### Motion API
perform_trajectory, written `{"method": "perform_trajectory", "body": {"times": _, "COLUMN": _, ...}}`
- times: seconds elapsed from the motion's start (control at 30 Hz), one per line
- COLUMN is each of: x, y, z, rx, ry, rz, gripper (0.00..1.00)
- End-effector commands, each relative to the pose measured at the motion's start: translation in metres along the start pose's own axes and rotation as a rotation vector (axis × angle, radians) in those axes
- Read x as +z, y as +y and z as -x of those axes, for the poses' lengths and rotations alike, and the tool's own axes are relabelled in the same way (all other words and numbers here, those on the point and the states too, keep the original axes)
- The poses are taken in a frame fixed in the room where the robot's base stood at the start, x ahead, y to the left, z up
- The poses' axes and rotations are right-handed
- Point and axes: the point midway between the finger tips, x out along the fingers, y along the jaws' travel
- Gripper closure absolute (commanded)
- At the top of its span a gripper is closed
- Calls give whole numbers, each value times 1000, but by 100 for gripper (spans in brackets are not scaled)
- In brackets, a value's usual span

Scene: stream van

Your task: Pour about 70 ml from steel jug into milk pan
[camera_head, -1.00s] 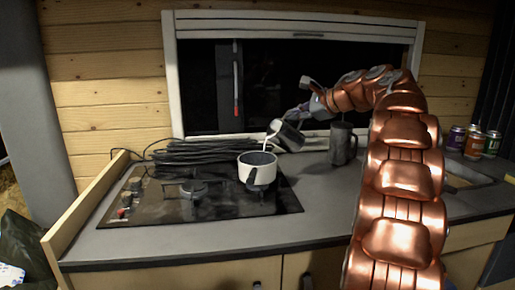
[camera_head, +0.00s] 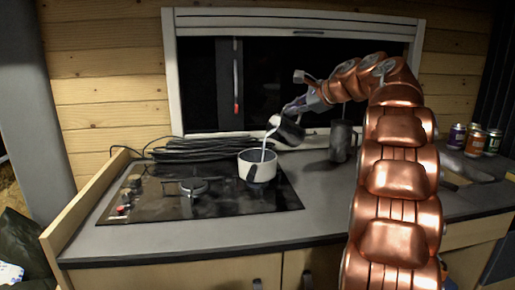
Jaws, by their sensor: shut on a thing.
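The steel jug (camera_head: 289,131) is held by my gripper (camera_head: 303,106), above and to the right of the pan. It is tilted to the left. A thin pale stream (camera_head: 266,143) runs from its lip down into the pan. The liquid level inside the pan cannot be made out.
A dark mug-like vessel (camera_head: 341,142) stands on the counter right of the jug. A coil of black cable (camera_head: 205,150) lies behind the hob (camera_head: 150,205). Several cans (camera_head: 475,140) stand at the far right. The front counter is clear.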

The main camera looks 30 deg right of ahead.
Motion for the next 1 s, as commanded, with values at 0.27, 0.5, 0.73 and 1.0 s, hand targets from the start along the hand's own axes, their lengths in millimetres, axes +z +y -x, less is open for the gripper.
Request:
{"method": "perform_trajectory", "body": {"times": 0.27, "x": 2, "y": -1, "z": 1, "rx": -1, "ry": 8, "rz": 13, "gripper": 100}}
{"method": "perform_trajectory", "body": {"times": 0.5, "x": 3, "y": -1, "z": 1, "rx": -2, "ry": 15, "rz": 25, "gripper": 100}}
{"method": "perform_trajectory", "body": {"times": 0.73, "x": 5, "y": -2, "z": 2, "rx": -2, "ry": 23, "rz": 37, "gripper": 100}}
{"method": "perform_trajectory", "body": {"times": 1.0, "x": 7, "y": -2, "z": 2, "rx": -2, "ry": 34, "rz": 53, "gripper": 100}}
